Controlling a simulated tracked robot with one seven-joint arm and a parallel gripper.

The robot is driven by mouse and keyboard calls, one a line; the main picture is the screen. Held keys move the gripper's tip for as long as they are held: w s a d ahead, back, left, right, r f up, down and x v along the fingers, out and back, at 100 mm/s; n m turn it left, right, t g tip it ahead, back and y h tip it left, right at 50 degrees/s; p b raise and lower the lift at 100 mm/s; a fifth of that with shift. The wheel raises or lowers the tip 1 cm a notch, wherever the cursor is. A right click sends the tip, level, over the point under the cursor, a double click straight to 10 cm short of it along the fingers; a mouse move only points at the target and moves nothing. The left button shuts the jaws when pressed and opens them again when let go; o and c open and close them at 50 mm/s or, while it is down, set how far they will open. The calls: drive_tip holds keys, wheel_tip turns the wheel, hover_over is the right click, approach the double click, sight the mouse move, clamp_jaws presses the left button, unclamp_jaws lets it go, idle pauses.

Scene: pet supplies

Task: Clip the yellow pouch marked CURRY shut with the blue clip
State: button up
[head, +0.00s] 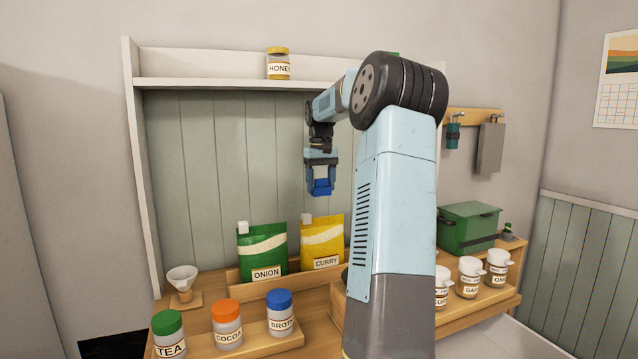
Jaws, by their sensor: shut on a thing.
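The yellow pouch (322,241) marked CURRY stands upright in a low wooden rack, with a small white tab at its top left corner. My gripper (321,183) is above the pouch and apart from it, pointing down. It is shut on the blue clip (321,188), which hangs between the fingers over the pouch's top edge with a clear gap. My arm hides the area just right of the pouch.
A green ONION pouch (262,248) stands left of the yellow one. Jars marked TEA (168,335), COCOA (227,325) and BROTH (281,313) stand in front. A HONEY jar (278,64) sits on the shelf above. A green box (468,227) and several white-lidded jars are at the right.

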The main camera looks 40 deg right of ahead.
drive_tip(key=shift+s, duration=0.2)
hover_over(322, 227)
drive_tip(key=shift+w+d+f, duration=0.15)
drive_tip(key=shift+w+f, duration=0.05)
drive_tip(key=shift+f, duration=1.25)
drive_tip(key=shift+w+d+f, duration=0.15)
drive_tip(key=shift+f, duration=1.25)
drive_tip(key=shift+f, duration=1.1)
drive_tip(key=o, duration=1.1)
drive_tip(key=shift+r, duration=0.1)
wheel_tip(322, 227, up, 13)
drive_tip(key=shift+r, duration=0.25)
